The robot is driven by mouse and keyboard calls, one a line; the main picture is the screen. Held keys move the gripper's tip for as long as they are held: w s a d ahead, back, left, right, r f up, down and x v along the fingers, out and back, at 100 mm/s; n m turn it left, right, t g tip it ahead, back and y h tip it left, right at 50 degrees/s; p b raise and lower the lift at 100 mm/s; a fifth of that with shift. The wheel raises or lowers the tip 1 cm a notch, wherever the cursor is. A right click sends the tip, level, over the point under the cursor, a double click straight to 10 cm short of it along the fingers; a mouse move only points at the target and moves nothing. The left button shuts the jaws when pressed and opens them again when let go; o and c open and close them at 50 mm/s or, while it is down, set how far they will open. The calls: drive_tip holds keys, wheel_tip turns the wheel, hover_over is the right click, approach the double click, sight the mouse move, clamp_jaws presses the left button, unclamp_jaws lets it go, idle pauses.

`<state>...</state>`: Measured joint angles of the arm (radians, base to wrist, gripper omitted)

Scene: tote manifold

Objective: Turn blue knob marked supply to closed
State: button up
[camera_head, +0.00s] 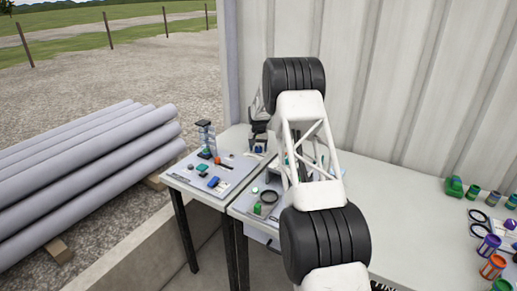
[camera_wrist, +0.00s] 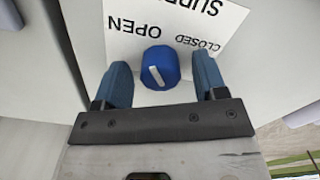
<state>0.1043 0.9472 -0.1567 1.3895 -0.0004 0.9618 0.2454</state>
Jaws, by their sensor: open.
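The blue knob (camera_wrist: 160,67) is round, with a white pointer mark on its face. In the wrist view the mark slants from upper left to lower right. Behind it is a white label (camera_wrist: 190,22) with upside-down text: part of "SUPPLY", with "OPEN" above the knob at left and "CLOSED" at right. My gripper (camera_wrist: 160,61) has its two blue fingers spread on either side of the knob, with a visible gap on each side. In the head view my gripper (camera_head: 258,128) is small and dark at the table's back, partly hidden by my arm.
A grey-white table (camera_head: 400,210) holds several small coloured parts. A green item (camera_head: 454,187) and several coloured cups stand at the right. A corrugated wall (camera_head: 400,80) rises behind the table. Grey pipes (camera_head: 90,165) are stacked at the left.

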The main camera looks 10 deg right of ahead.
drive_tip(key=shift+f, duration=0.1)
drive_tip(key=c, duration=0.9)
drive_tip(key=shift+m, duration=0.4)
drive_tip(key=m, duration=0.6)
drive_tip(key=shift+m, duration=0.4)
drive_tip(key=m, duration=0.6)
drive_tip(key=shift+m, duration=0.3)
